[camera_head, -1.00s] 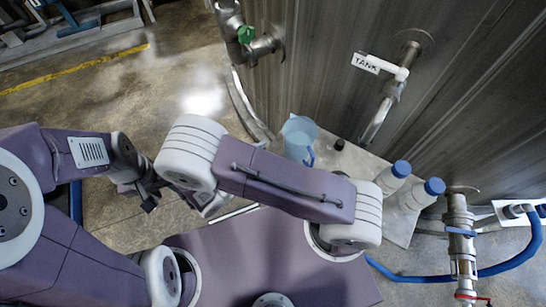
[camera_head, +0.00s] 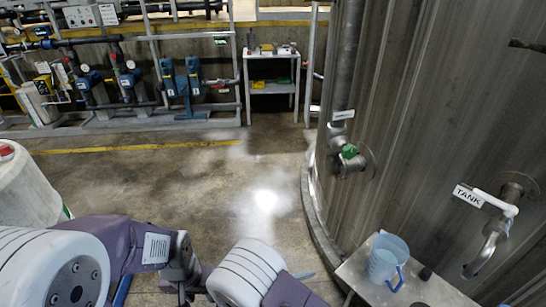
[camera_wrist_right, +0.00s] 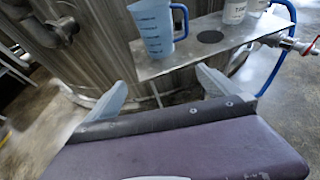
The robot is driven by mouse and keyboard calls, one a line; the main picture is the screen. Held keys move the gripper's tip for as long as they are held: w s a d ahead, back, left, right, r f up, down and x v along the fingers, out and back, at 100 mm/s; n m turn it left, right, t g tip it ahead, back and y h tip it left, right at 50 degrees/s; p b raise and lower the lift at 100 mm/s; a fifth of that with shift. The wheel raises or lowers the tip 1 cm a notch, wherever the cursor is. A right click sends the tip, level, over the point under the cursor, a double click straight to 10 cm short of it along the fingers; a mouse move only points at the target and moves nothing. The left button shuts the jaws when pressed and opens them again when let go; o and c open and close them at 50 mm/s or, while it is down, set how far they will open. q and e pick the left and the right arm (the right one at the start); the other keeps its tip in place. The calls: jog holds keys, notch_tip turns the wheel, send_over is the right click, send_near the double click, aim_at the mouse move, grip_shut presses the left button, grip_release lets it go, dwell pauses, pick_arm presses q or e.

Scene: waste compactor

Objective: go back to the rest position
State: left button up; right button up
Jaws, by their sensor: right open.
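My left gripper (camera_head: 183,277) is low in the head view, beside a white rounded arm link of mine. Its fingers are too dark and partly hidden to judge. My right gripper (camera_wrist_right: 163,82) shows in the right wrist view with its two grey fingers spread apart and nothing between them. Beyond it, a blue translucent measuring jug (camera_wrist_right: 153,30) stands upright on a metal shelf (camera_wrist_right: 180,62), apart from the fingers. In the head view the jug (camera_head: 387,262) is at lower right, on the shelf (camera_head: 352,272) by the tank.
The large steel tank (camera_head: 430,130) fills the right side, with a tap labelled TANK (camera_head: 487,198) and a green-marked valve (camera_head: 349,152). A white container (camera_head: 28,195) is at left. Pumps and a small table (camera_head: 272,88) stand behind. The middle floor (camera_head: 200,185) is clear.

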jog(key=w+d+r+m+g+p, duration=0.2)
jog(key=w+d+r+m+g, duration=0.15)
jog(key=d+r+m, duration=0.2)
jog(key=s+d+r+m+g+y+p, duration=0.2)
jog(key=s+d+r+m+g+y, duration=0.4)
jog(key=s+m, duration=0.25)
pick_arm(q)
jog(key=r, duration=0.4)
jog(key=shift+a+r, duration=0.2)
jog(key=shift+r, duration=0.05)
pick_arm(e)
jog(key=w+a+m+t+y, duration=0.1)
jog(key=a+m+t+y, duration=0.3)
jog(key=m, duration=0.5)
jog(key=a+y, duration=0.2)
jog(key=shift+w+a+f+m+t, duration=0.15)
jog(key=shift+w+a+m+t, duration=0.15)
jog(key=shift+w+m+t, duration=0.1)
pick_arm(q)
jog(key=shift+s, duration=0.2)
pick_arm(e)
jog(key=shift+s, duration=0.2)
